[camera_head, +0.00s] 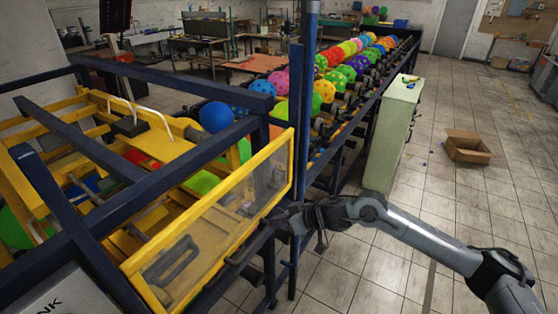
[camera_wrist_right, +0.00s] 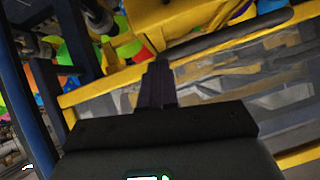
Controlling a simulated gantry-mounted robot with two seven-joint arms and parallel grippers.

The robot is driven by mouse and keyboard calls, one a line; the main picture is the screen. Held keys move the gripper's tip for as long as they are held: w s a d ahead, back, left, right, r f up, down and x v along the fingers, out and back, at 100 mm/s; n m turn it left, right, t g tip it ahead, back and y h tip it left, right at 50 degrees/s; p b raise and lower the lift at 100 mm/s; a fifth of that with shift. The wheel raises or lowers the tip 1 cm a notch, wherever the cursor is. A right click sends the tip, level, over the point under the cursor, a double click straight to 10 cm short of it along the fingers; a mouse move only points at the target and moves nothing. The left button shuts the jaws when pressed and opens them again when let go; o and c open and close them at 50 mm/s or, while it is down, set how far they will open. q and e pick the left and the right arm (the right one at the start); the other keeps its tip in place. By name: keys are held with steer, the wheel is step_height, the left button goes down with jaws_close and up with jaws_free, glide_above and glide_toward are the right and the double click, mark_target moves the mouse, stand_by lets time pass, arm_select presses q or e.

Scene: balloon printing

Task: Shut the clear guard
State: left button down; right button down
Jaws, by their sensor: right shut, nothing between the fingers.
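The clear guard (camera_head: 205,239) is a long see-through panel in a yellow frame along the near side of the machine. A dark handle (camera_head: 172,262) shows towards its near end. I cannot tell how far it stands open. My right gripper (camera_head: 280,215) is at the guard's lower edge, near its far end, beside the blue upright. In the right wrist view, my right gripper's fingers (camera_wrist_right: 157,84) are together and empty, in front of the guard's yellow edge and clear panel (camera_wrist_right: 255,75). I cannot tell whether they touch it. My left gripper is not in view.
A blue upright post (camera_head: 295,130) stands close by my right gripper. Dark blue beams (camera_head: 110,160) cross over the yellow machine. Colourful balloons (camera_head: 325,90) line the conveyor behind.

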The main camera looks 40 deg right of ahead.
step_height(320, 180, down, 6)
steer(key=b, duration=0.1)
steer(key=shift+f, duration=0.2)
steer(key=shift+s, duration=0.1)
steer(key=w+r+p+v, duration=0.1)
steer(key=r+p+v, duration=0.1)
steer(key=v, duration=1.1)
steer(key=shift+w+r+p, duration=0.25)
steer(key=shift+w+p, duration=0.15)
steer(key=shift+p, duration=0.2)
